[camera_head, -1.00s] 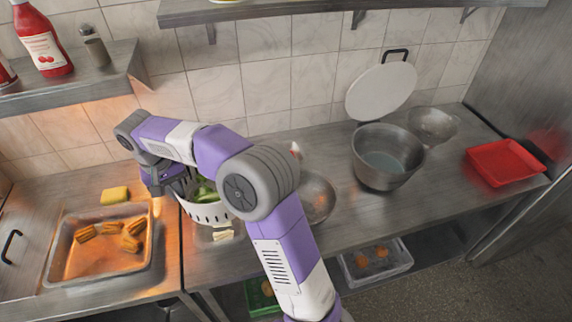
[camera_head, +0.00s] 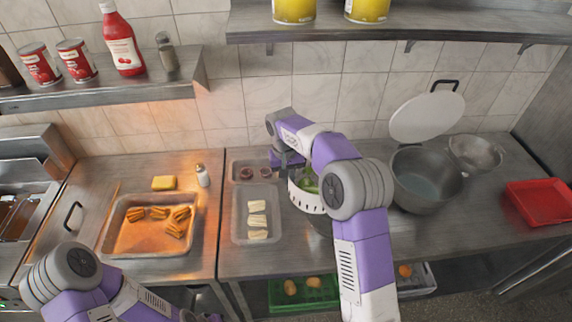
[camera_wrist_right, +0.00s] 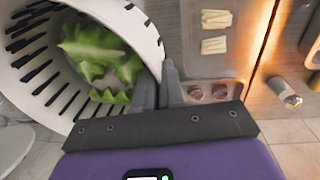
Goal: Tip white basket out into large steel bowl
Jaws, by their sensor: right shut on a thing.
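The white basket (camera_head: 306,199) has slotted sides and holds green leafy pieces (camera_wrist_right: 100,55). My right gripper (camera_head: 290,165) is shut on its rim and holds it over the counter, right of the tray with pale blocks. In the right wrist view, the fingers (camera_wrist_right: 158,90) pinch the rim of the basket (camera_wrist_right: 40,85), and the leaves are still inside. A large, deep steel bowl (camera_head: 424,183) stands further right, apart from the basket. My right forearm hides the counter between them.
A clear tray (camera_head: 240,222) with pale blocks lies left of the basket. An orange-lit pan (camera_head: 120,246) holds browned pieces. A shallow steel bowl (camera_head: 475,153) and a red tray (camera_head: 540,203) are at the right. Shelves (camera_head: 400,25) hang above. A white round lid (camera_head: 428,118) leans at the wall.

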